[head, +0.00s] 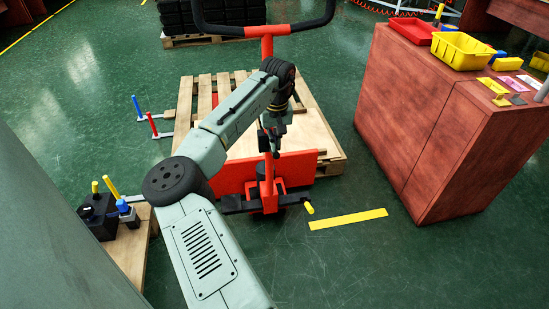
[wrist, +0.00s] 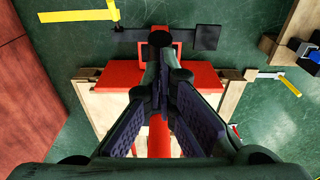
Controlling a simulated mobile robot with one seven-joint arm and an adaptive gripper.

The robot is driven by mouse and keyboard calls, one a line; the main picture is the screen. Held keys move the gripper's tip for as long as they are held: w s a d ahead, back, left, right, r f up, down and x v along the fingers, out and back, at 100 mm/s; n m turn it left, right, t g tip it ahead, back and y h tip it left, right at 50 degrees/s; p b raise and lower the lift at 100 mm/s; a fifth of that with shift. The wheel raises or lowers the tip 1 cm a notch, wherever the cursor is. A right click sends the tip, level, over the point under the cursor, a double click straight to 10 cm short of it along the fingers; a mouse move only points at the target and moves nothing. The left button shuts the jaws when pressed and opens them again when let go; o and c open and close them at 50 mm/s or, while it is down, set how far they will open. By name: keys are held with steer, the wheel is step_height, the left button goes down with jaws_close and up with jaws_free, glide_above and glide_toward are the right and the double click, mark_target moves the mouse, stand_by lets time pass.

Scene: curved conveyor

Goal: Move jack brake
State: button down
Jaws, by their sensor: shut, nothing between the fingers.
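The red pallet jack stands against a wooden pallet, its red body (head: 285,170) low and its black-gripped handle (head: 268,30) at the top of the head view. A dark crossbar sits at its foot. A short lever with a yellow tip (head: 309,207) sticks out at the right of the foot; I cannot tell if it is the brake. The tip also shows at the top of the wrist view (wrist: 113,10). My gripper (head: 273,152) hangs in front of the jack's upright, shut and empty. In the wrist view its fingers (wrist: 163,85) meet over the red jack and hide part of it.
A red-brown cabinet (head: 430,130) with yellow and red bins stands to the right. A yellow floor strip (head: 348,219) lies between it and the jack. Blue and red upright levers (head: 152,124) stand left of the pallet (head: 185,110). Open green floor lies at front right.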

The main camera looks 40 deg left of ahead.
steer(key=shift+f+b, duration=0.4)
steer(key=shift+f, duration=0.35)
steer(key=shift+f+b, duration=0.3)
steer(key=shift+f, duration=1.9)
